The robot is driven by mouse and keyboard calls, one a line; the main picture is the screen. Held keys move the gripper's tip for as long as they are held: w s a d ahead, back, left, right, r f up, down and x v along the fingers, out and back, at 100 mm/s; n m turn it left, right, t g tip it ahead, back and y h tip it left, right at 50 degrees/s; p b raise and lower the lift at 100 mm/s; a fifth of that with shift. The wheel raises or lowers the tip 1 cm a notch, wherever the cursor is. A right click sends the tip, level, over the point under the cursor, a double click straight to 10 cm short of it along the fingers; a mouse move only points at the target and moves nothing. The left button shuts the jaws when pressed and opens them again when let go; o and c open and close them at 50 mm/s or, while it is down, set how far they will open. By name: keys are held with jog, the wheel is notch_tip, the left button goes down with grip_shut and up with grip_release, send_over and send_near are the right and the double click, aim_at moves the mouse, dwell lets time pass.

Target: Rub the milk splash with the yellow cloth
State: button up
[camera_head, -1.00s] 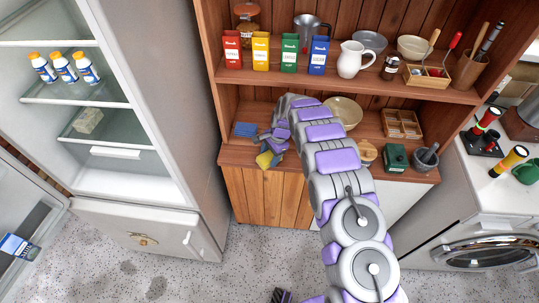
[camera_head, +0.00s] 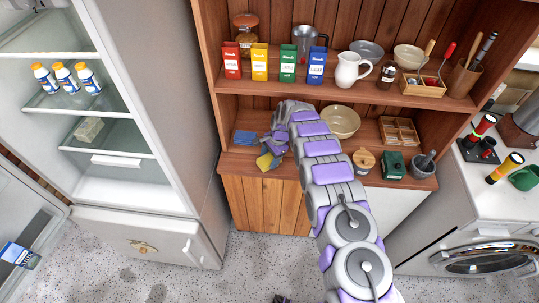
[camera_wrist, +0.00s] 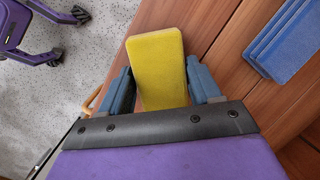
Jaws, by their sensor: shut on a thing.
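My gripper (camera_wrist: 160,68) is shut on the yellow cloth (camera_wrist: 158,50), which looks like a thick flat pad between the two blue-grey fingers. In the head view my gripper (camera_head: 273,150) is at the front edge of the lower wooden shelf, with the yellow cloth (camera_head: 264,162) at its lower left. I cannot tell whether the cloth touches the wood. I cannot make out the milk splash in either view; my arm hides part of the shelf.
A stack of blue cloths (camera_head: 245,138) lies on the shelf near my gripper. A cream bowl (camera_head: 341,121), a wooden divided box (camera_head: 399,131), a green grinder (camera_head: 393,162) and a mortar (camera_head: 422,165) stand right. The open fridge (camera_head: 150,130) is left. Dark patches mark the floor.

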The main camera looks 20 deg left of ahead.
aim_at(268, 168)
jog(key=shift+s+d+f+p, duration=0.15)
jog(key=shift+s+p, duration=0.1)
jog(key=shift+s, duration=0.35)
jog(key=shift+s+d+f+p, duration=0.1)
jog(key=shift+s+d+p, duration=0.1)
jog(key=shift+s, duration=0.4)
jog(key=shift+s+d+f+p, duration=0.1)
jog(key=shift+s+p, duration=0.15)
jog(key=shift+s, duration=0.35)
jog(key=shift+s+d+r+p, duration=0.15)
jog(key=shift+s+p, duration=0.15)
jog(key=shift+s, duration=0.35)
jog(key=shift+s+d+f+p, duration=0.15)
jog(key=shift+s+p, duration=0.1)
jog(key=shift+s, duration=0.35)
jog(key=shift+s+d+r+p, duration=0.15)
jog(key=shift+s+p, duration=0.15)
jog(key=shift+s, duration=0.35)
jog(key=shift+a, duration=0.1)
